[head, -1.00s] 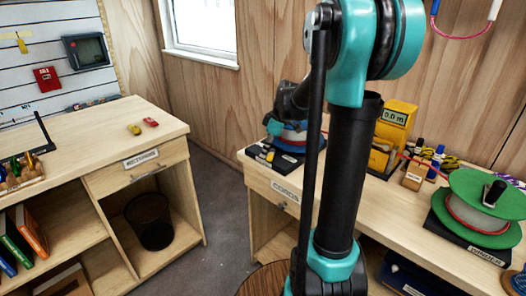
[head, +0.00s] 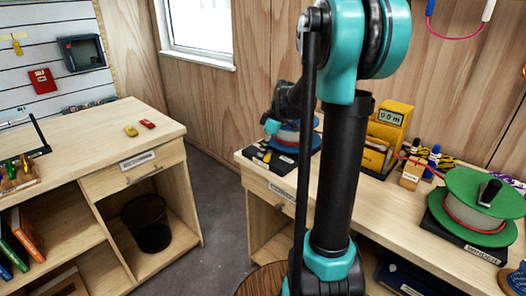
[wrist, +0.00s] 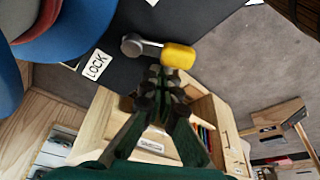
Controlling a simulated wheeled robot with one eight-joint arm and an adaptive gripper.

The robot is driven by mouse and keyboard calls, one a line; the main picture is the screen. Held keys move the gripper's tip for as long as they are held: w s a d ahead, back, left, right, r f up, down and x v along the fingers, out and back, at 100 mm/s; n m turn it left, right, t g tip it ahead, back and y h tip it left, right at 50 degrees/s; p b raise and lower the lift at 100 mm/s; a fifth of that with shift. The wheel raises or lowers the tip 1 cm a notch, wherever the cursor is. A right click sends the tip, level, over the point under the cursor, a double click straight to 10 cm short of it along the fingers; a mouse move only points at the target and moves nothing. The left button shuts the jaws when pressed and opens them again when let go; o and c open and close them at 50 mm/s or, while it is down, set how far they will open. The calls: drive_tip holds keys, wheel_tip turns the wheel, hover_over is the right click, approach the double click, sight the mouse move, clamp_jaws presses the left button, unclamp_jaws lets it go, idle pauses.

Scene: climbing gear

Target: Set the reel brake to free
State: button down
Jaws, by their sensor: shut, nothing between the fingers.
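The reel (head: 288,140) with blue flanges and red line stands on a dark base at the left end of the right-hand bench; my arm partly hides it. In the wrist view its blue flange (wrist: 75,25) fills the upper left. The brake lever (wrist: 152,47) has a grey pivot and a yellow grip (wrist: 178,56), which points right, away from the white LOCK label (wrist: 97,64). No FREE label is readable. My gripper (wrist: 165,80) is shut and empty, its tips close beside the yellow grip; I cannot tell if they touch. It also shows near the reel (head: 272,128).
A yellow meter (head: 388,132) stands right of the reel. A green winder reel (head: 478,207) sits farther right, with a red line running toward the meter. The left bench (head: 95,165) holds small yellow and red items. A grey floor gap separates the benches.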

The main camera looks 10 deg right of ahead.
drive_tip(key=a, duration=0.1)
drive_tip(key=w+a, duration=0.1)
drive_tip(key=a, duration=0.1)
drive_tip(key=shift+w+a, duration=0.35)
drive_tip(key=shift+a, duration=0.05)
drive_tip(key=v, duration=1)
drive_tip(key=shift+d, duration=0.25)
drive_tip(key=shift+s+f, duration=0.1)
drive_tip(key=shift+s, duration=0.05)
